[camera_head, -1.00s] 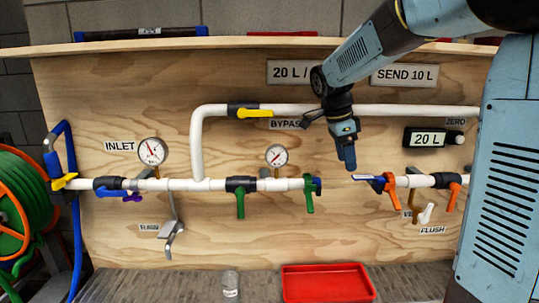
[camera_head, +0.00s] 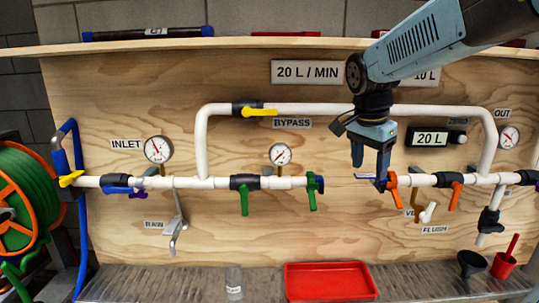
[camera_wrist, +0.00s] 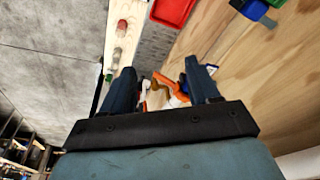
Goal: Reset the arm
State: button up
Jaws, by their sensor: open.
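My gripper (camera_head: 370,165) hangs from my arm in front of the plywood board, with its two fingers pointing down and apart. It is just above and left of the orange valve handle (camera_head: 392,190) on the lower white pipe. In the wrist view my gripper (camera_wrist: 163,88) shows two dark blue fingers spread with nothing held between them. An orange handle (camera_wrist: 168,84) and a white piece show beyond the gap. I cannot tell whether a finger touches the valve. My arm reaches in from the upper right of the head view.
The board (camera_head: 110,100) carries white pipes, gauges and several coloured valve handles. A yellow handle (camera_head: 260,113) sits on the bypass pipe. A red tray (camera_head: 330,268), a clear bottle (camera_head: 234,284), a black funnel (camera_head: 471,262) and a red cup (camera_head: 503,266) stand on the grey bench below.

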jog(key=s+f+n+t+y, duration=0.1)
jog(key=s+f+n+t, duration=0.1)
jog(key=s+n, duration=0.9)
jog(key=s+t, duration=0.1)
jog(key=s, duration=0.3)
jog(key=shift+s+d+f+n+t+y, duration=0.15)
jog(key=shift+s+d+n+t+y, duration=0.15)
jog(key=shift+t+y, duration=0.1)
